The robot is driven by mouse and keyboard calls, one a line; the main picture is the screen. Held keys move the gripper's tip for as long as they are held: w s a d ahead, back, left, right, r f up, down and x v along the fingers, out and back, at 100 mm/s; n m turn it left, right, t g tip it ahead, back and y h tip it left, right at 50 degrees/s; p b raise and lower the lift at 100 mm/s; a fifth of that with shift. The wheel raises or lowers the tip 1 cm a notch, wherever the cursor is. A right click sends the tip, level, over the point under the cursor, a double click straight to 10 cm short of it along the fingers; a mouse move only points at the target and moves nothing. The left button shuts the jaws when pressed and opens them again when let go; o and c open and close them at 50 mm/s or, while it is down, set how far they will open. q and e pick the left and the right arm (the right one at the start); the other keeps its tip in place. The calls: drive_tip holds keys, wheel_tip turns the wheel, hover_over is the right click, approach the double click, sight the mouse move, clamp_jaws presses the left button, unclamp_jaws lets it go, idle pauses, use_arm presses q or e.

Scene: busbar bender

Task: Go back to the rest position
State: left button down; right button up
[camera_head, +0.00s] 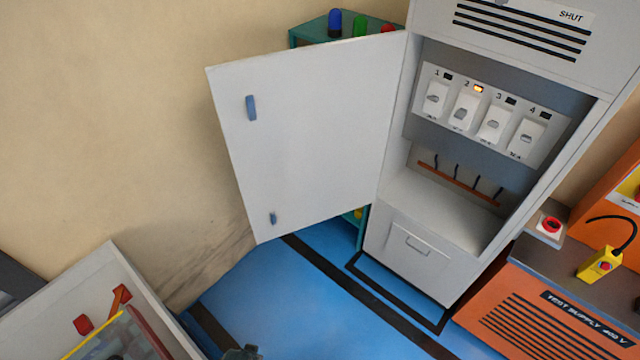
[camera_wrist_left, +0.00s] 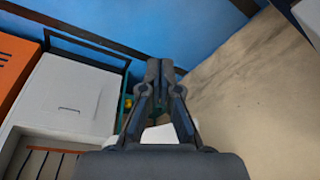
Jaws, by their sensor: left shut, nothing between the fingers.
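My left gripper (camera_wrist_left: 159,68) shows in the left wrist view with its two fingers together and nothing between them. In that view it hangs over the blue floor, with the cabinet to its left and the beige wall to its right. In the head view only a dark piece at the bottom edge, probably the tip of one of my grippers, shows. The grey cabinet (camera_head: 420,235) stands with its door (camera_head: 310,130) swung open to the left. Inside are several numbered switches (camera_head: 490,116); the lamp by number 2 is lit amber. My right gripper cannot be made out.
An orange test supply unit (camera_head: 545,310) with a red button (camera_head: 551,225) and a yellow pendant (camera_head: 601,264) stands at right. A grey-walled machine (camera_head: 100,275) is at lower left. A green rack (camera_head: 318,30) stands behind the door. Blue floor (camera_head: 290,305) between them is clear.

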use_arm(q)
drive_tip(key=s+a+f+g+b, duration=0.1)
drive_tip(key=s+f, duration=0.2)
drive_tip(key=f, duration=0.7)
drive_tip(key=s+f, duration=0.3)
drive_tip(key=f, duration=0.7)
drive_tip(key=s+a+f+g+b, duration=0.1)
drive_tip(key=s+a+f, duration=0.1)
drive_tip(key=s+f, duration=1)
drive_tip(key=s, duration=0.3)
drive_tip(key=shift+a+f, duration=0.25)
use_arm(e)
drive_tip(key=shift+s+a+f, duration=0.1)
drive_tip(key=shift+a+f, duration=0.1)
drive_tip(key=shift+f, duration=0.4)
drive_tip(key=shift+s+a+f, duration=0.1)
drive_tip(key=shift+a+f, duration=0.05)
drive_tip(key=shift+f, duration=0.4)
